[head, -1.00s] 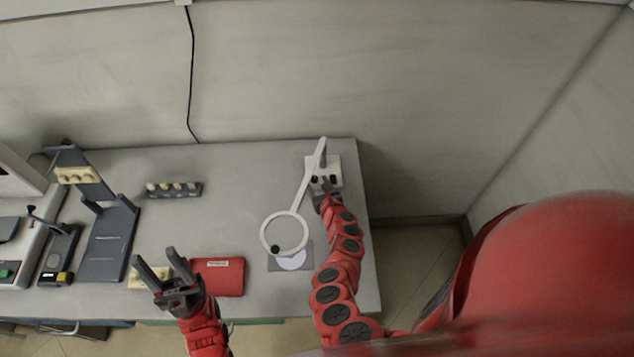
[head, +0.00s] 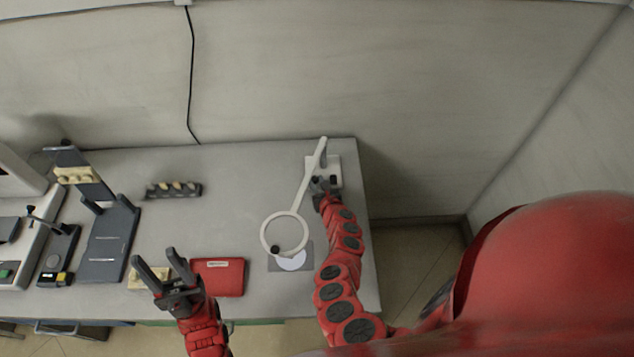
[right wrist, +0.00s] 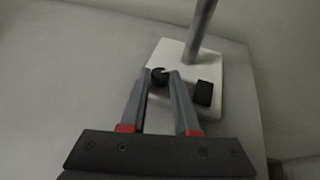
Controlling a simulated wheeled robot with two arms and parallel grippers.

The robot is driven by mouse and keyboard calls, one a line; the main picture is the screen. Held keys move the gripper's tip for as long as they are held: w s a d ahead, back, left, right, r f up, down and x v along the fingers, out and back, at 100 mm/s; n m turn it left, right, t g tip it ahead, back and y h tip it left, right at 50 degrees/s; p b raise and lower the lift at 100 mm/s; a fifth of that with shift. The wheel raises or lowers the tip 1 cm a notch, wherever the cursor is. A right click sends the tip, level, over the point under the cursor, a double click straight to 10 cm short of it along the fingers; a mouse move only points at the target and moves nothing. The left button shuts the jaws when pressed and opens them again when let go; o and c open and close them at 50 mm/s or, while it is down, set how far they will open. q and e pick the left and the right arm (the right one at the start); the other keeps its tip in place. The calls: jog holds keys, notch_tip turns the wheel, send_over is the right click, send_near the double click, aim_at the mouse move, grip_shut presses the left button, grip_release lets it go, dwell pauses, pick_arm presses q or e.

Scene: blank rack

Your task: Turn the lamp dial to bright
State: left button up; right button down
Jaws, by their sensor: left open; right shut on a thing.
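The lamp has a white base (head: 335,170), a white arm (head: 312,172) and a white ring head (head: 265,239) over the table. In the right wrist view its white base (right wrist: 213,71) carries a round black dial (right wrist: 159,76) with a light mark and a black block (right wrist: 204,93) beside it. My right gripper (right wrist: 161,79) is shut on the dial, one finger on each side. In the head view my right gripper (head: 321,188) is at the front of the base, partly hiding the dial. My left gripper (head: 163,262) is open and empty above the front of the table.
A red pouch (head: 220,278) and a pale block (head: 148,277) lie by my left gripper. A grey-and-white disc plate (head: 290,262) lies under the ring. A small rack (head: 173,190) and a dark stand (head: 107,245) are further left. The middle of the table (head: 235,220) is clear.

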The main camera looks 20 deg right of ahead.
jog(key=shift+n+y, duration=0.3)
jog(key=shift+d+n+y+p, duration=0.3)
jog(key=shift+n+y+p, duration=0.1)
jog(key=shift+n+y, duration=0.5)
jog(key=shift+w+d+f+n+g+y, duration=0.15)
jog(key=shift+n+g+y, duration=0.25)
jog(key=shift+n+y, duration=0.45)
jog(key=shift+d+n+y+b, duration=0.15)
jog(key=shift+n+y+b, duration=0.2)
jog(key=shift+y+b, duration=0.25)
jog(key=shift+d+f+n+g+y, duration=0.1)
jog(key=shift+n+g+y, duration=0.3)
jog(key=shift+y, duration=0.05)
jog(key=n+g+y+b, duration=0.1)
jog(key=b, duration=0.1)
jog(key=n+g+y+b, duration=0.1)
jog(key=n+y+b, duration=0.1)
jog(key=b, duration=0.1)
jog(key=shift+w+d+f+n+g+b, duration=0.1)
jog(key=shift+w+d+n+g+b, duration=0.1)
jog(key=shift+n+g+b, duration=0.1)
jog(key=shift+w+r+n+g+y+b, duration=0.1)
jog(key=shift+r+n+g+y+b, duration=0.1)
jog(key=shift+n+g+y+b, duration=0.6)
jog(key=shift+d+r+b, duration=0.1)
jog(key=shift+b, duration=0.25)
